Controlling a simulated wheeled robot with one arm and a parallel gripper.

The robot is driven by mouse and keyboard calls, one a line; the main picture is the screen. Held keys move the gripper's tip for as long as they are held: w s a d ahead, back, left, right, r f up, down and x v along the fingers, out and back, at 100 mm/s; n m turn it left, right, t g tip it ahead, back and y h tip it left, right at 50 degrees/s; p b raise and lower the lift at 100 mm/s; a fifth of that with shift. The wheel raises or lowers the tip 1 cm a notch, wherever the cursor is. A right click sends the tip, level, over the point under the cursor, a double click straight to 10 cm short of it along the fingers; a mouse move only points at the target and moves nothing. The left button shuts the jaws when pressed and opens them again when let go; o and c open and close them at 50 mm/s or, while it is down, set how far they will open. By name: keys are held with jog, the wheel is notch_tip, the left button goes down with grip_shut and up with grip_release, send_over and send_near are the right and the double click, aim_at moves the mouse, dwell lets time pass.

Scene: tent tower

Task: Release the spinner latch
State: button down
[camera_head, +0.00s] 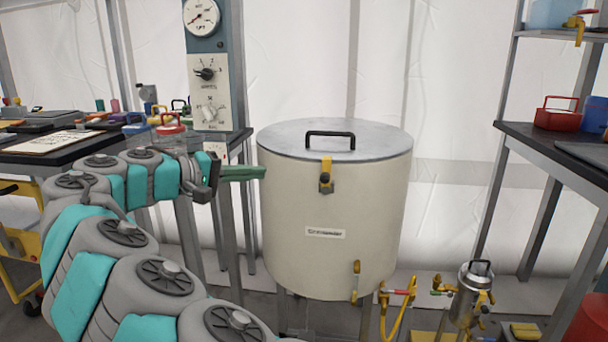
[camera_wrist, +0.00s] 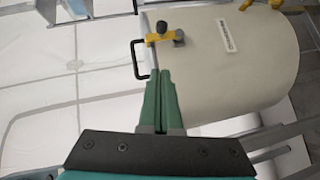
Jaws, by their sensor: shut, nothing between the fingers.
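The spinner (camera_head: 330,215) is a large cream drum with a grey lid (camera_head: 290,138) and a black lid handle (camera_head: 330,134). Its latch (camera_head: 326,175) is a yellow strap with a dark knob at the front of the rim. In the wrist view the latch (camera_wrist: 166,36) lies just beyond my fingertips, with the drum (camera_wrist: 250,60) on the right. My gripper (camera_head: 262,172) has green fingers, shut and empty, to the left of the latch at about rim height. The fingers (camera_wrist: 162,74) point toward the latch and appear apart from it.
A yellow-handled valve (camera_head: 356,280) and hose (camera_head: 395,310) are low on the drum's right. A small steel canister (camera_head: 470,295) stands beyond. A gauge panel (camera_head: 208,70) rises behind my arm. A dark bench (camera_head: 560,150) is at the right, a cluttered table (camera_head: 60,150) at the left.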

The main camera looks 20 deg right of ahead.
aim_at(326, 176)
jog(key=shift+w+a, duration=0.15)
jog(key=shift+a, duration=0.05)
jog(key=s+p+x, duration=0.1)
jog(key=s+x, duration=0.1)
jog(key=x, duration=1.1)
jog(key=shift+s+d+f, duration=0.15)
jog(key=shift+s+d, duration=0.05)
jog(key=shift+s, duration=0.15)
